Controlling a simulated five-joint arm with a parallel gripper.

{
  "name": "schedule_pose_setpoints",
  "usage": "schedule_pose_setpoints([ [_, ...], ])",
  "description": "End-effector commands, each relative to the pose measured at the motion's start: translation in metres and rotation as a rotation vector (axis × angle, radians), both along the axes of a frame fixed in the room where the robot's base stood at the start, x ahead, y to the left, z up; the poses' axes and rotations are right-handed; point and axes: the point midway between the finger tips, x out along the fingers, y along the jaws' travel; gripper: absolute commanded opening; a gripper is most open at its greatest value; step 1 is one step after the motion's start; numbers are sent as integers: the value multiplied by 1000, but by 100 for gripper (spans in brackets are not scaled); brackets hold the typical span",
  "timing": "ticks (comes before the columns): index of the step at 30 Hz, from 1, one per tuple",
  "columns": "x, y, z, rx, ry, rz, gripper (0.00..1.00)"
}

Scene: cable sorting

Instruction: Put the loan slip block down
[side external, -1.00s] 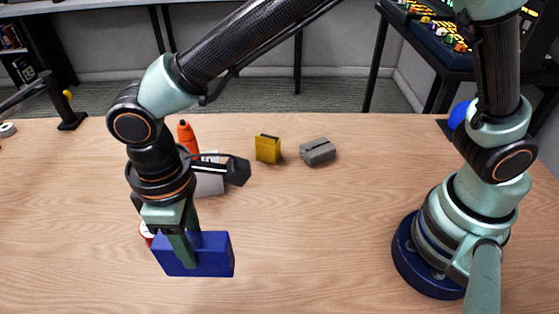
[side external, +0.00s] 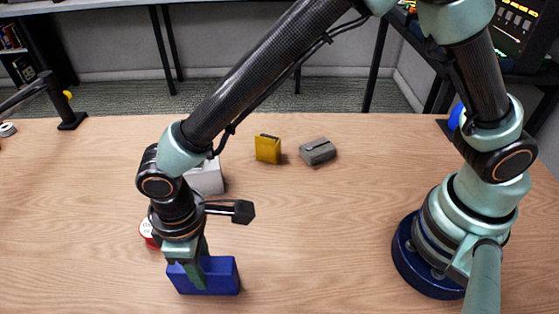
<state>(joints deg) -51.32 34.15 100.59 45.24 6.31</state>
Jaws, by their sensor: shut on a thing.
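The loan slip block, a dark blue rectangular block (side external: 220,276), is at the lower left of the side external view. My gripper (side external: 197,278) points down and is shut on it, with one finger across its near face. The block is level and low over the wooden table (side external: 330,235). I cannot tell whether its underside touches the wood. The far finger is hidden behind the block.
A red and white round thing (side external: 148,232) sits just left of my wrist, partly hidden. A pale box (side external: 207,177) stands behind my arm. A yellow block (side external: 268,149) and a grey block (side external: 318,151) lie farther back. Table right of the blue block is clear.

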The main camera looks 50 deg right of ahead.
Motion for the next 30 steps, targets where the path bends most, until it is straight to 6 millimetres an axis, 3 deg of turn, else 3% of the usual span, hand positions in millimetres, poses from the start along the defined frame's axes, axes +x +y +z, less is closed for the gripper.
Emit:
schedule_pose_setpoints([
  [1,0,0,-1,0,0,0,46],
  [3,0,0,-1,0,0,0,72],
  [13,0,0,0,0,0,0,72],
  [17,1,1,10,3,-3,0,72],
  [30,1,1,94,5,-4,0,72],
])
